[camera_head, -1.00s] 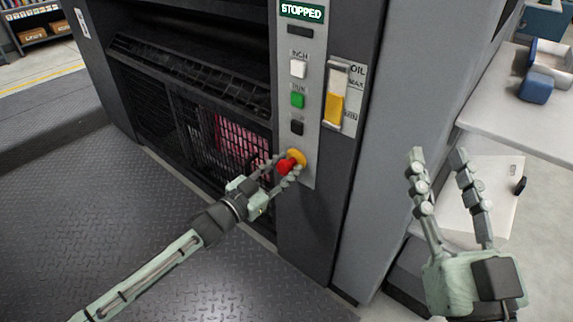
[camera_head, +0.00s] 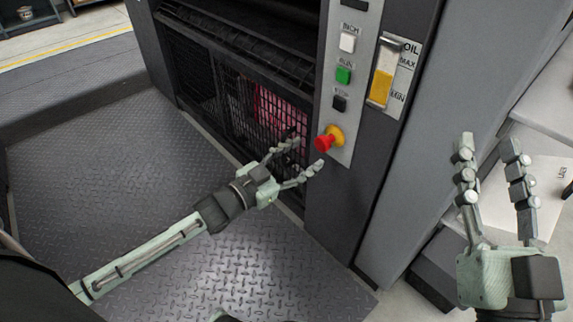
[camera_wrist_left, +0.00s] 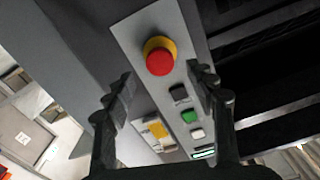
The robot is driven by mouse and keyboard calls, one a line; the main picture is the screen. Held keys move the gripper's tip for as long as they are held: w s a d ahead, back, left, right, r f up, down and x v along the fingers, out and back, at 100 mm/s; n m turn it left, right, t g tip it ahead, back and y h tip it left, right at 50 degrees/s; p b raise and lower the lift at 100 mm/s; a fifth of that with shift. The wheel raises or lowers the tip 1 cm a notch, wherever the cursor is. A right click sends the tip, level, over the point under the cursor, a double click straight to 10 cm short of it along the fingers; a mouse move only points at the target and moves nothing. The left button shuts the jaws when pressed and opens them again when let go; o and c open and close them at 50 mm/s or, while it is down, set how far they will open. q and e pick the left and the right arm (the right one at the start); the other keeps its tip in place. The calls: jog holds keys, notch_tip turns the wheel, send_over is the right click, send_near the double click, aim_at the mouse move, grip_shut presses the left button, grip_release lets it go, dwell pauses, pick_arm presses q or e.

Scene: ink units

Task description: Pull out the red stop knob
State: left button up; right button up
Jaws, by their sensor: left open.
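The red stop knob (camera_head: 324,143) sits on a yellow collar (camera_head: 336,132) at the bottom of the grey control panel. It stands out from the panel, with its head apart from my fingers. My left gripper (camera_head: 308,157) is open and empty, just left of and below the knob. In the left wrist view the red knob (camera_wrist_left: 160,60) shows whole, ahead of and between the lines of my two open fingers (camera_wrist_left: 165,88). My right gripper (camera_head: 488,142) is open and empty at the right, away from the panel.
Above the knob are a black button (camera_head: 340,103), a green button (camera_head: 343,75) and a white button (camera_head: 347,42). An oil gauge (camera_head: 383,80) is to their right. A mesh guard (camera_head: 235,105) is left of the panel. The tread-plate floor (camera_head: 120,180) is clear.

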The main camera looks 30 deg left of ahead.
pick_arm(q)
jog(key=v, duration=0.5)
jog(key=shift+s+a, duration=0.1)
jog(key=shift+s, duration=0.25)
